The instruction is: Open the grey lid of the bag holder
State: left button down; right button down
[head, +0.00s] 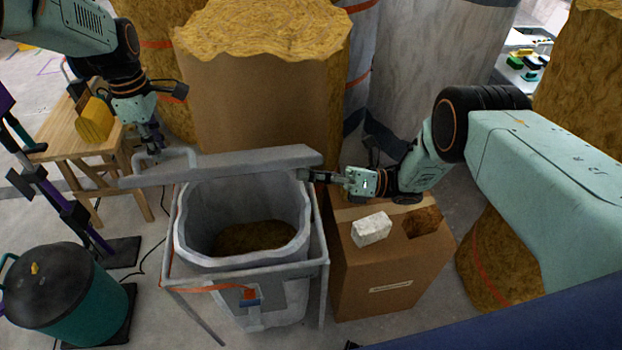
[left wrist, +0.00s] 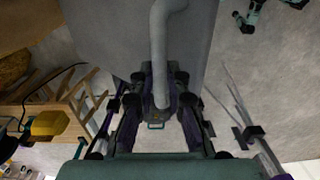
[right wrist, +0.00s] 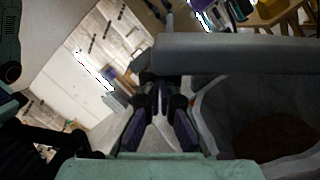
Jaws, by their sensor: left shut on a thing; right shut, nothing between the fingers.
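The grey lid (head: 240,162) of the bag holder stands raised and tilted above the back of the holder's frame (head: 322,262). The open bag (head: 200,255) below it shows brown material inside. My left gripper (head: 155,150) is shut on the lid's bent grey handle (head: 180,156); the handle (left wrist: 160,50) also runs into the fingers in the left wrist view. My right gripper (head: 318,175) is shut and empty at the lid's right end. In the right wrist view, the lid's edge (right wrist: 240,55) lies just beyond the shut fingers (right wrist: 162,95).
A cardboard box (head: 375,270) with a white block (head: 371,229) on top stands right of the holder. A black-lidded teal canister (head: 65,295) and a wooden table (head: 75,130) are at left. Large wrapped rolls (head: 262,100) stand close behind.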

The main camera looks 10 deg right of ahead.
pick_arm(q)
jog(key=c, duration=1.7)
grip_release()
jog(key=shift+s+d+f, duration=0.1)
jog(key=shift+s+f, duration=0.35)
jog(key=shift+f, duration=0.2)
jog(key=shift+c, duration=0.2)
pick_arm(e)
jog(key=shift+w+d+r, duration=0.1)
jog(key=shift+w+r, duration=0.3)
pick_arm(q)
jog(key=o, duration=0.4)
jog(key=shift+w+f+g, duration=0.1)
jog(key=shift+w+g, duration=0.1)
jog(key=shift+g, duration=0.1)
pick_arm(e)
jog(key=shift+w+f, duration=0.15)
jog(key=shift+w, duration=0.05)
pick_arm(q)
jog(key=shift+w, duration=0.1)
